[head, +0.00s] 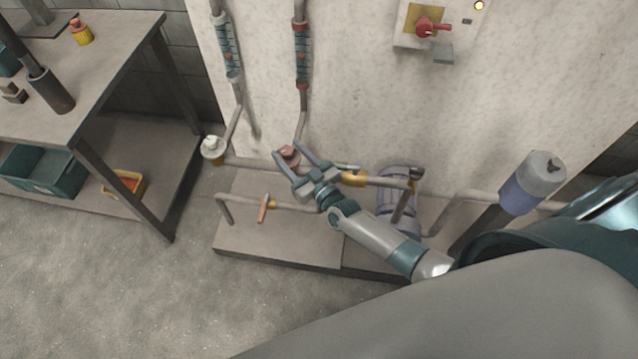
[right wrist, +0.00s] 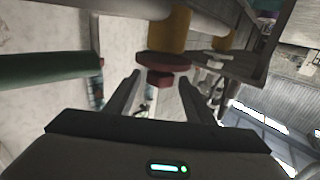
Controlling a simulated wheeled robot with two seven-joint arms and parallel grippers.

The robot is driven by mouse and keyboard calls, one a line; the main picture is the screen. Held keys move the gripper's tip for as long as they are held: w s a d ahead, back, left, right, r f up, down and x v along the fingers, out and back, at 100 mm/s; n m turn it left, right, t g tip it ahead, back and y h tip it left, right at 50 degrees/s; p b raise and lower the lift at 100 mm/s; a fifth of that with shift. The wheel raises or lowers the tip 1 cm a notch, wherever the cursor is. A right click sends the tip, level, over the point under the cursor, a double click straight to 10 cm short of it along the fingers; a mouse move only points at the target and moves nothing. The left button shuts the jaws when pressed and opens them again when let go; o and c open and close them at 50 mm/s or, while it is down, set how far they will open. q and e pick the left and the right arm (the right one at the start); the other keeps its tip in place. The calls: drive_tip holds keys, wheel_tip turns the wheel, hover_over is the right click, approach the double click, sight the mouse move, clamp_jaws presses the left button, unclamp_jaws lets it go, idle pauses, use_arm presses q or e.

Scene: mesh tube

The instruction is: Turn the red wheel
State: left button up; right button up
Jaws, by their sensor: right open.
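The red wheel (head: 289,155) is a small dark red handwheel on the pipework low by the wall, partly hidden by my gripper. My right gripper (head: 287,150) is open, with one finger on each side of the wheel in the head view. In the right wrist view the red wheel (right wrist: 162,62) sits on a yellow-brown valve body, between and just beyond the two fingertips (right wrist: 160,78). No clear contact shows. My left gripper is not in view.
A white wheel (head: 213,146) stands left on the same pipework. An orange lever valve (head: 263,208) and a pump (head: 398,195) are close by. A red switch (head: 430,27) is on the wall panel. A bench (head: 110,40) stands left; floor before it is clear.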

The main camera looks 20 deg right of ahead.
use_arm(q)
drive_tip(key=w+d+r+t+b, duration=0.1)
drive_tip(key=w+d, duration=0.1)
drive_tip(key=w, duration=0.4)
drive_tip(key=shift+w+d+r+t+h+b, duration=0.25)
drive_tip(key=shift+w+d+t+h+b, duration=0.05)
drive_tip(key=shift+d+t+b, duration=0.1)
use_arm(e)
drive_tip(key=v, duration=1.5)
drive_tip(key=shift+s, duration=0.4)
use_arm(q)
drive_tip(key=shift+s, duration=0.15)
use_arm(e)
drive_tip(key=shift+d, duration=0.1)
drive_tip(key=s+f+g, duration=0.4)
drive_tip(key=f, duration=1)
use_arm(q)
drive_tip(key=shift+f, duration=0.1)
use_arm(e)
drive_tip(key=s+a+f+g+h, duration=0.2)
drive_tip(key=s+f+g, duration=0.6)
drive_tip(key=s+f, duration=1.5)
wheel_tip(320, 180, down, 3)
drive_tip(key=shift+r+h, duration=0.1)
drive_tip(key=shift+h, duration=0.2)
idle(0.6)
